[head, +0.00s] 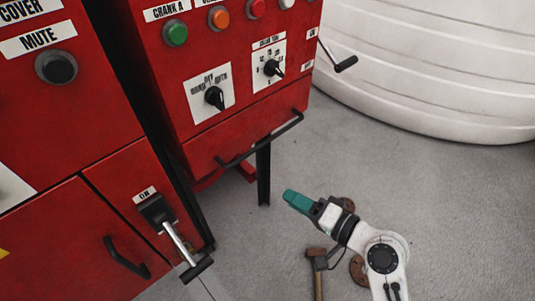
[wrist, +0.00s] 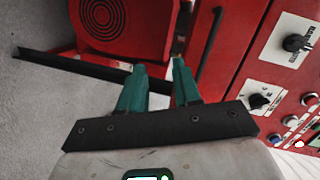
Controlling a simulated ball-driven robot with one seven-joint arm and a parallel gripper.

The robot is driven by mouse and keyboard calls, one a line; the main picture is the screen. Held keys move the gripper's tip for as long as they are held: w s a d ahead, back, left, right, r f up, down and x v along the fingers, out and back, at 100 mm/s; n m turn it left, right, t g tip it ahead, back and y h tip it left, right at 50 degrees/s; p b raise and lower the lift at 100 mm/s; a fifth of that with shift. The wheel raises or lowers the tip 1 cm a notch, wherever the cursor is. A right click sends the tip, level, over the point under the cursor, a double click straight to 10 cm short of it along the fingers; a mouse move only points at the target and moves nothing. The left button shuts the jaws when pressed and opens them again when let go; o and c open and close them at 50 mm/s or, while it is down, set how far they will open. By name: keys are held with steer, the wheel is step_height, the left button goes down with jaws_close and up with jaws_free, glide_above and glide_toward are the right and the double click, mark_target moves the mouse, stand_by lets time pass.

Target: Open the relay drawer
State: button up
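A red drawer front (head: 240,128) with no readable label sits below the two rotary switches on the right red cabinet. It looks flush with the panel above. A long dark bar handle (head: 262,143) runs along its lower edge. My gripper (head: 292,198) is below and to the right of the handle in the head view, apart from it. In the wrist view the teal fingers of my gripper (wrist: 158,70) are spread with an empty gap between them. The bar handle (wrist: 211,40) shows there beyond and right of the fingertips.
A black cabinet leg (head: 263,175) stands below the drawer. A red part with a round grille (wrist: 104,14) is near the fingers. A crank (head: 340,60) sticks out at the cabinet's right. A white tank (head: 430,70) stands behind. A hammer (head: 317,265) lies near my arm.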

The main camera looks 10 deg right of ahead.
mark_target(268, 139)
steer(key=w+a+r+m+t, duration=0.1)
steer(key=w+r, duration=0.1)
steer(key=w, duration=0.2)
steer(key=w+a+r+m+t, duration=0.1)
steer(key=w+r+m+t, duration=0.1)
steer(key=w, duration=0.3)
steer(key=w+a+r+m+t, duration=0.1)
steer(key=w+r+m+t, duration=0.1)
steer(key=w, duration=0.3)
steer(key=shift+w+a+r, duration=0.1)
steer(key=shift+a+r, duration=0.05)
steer(key=shift+a, duration=0.25)
steer(key=shift+c, duration=0.3)
steer(key=shift+b, duration=0.3)
jaws_close()
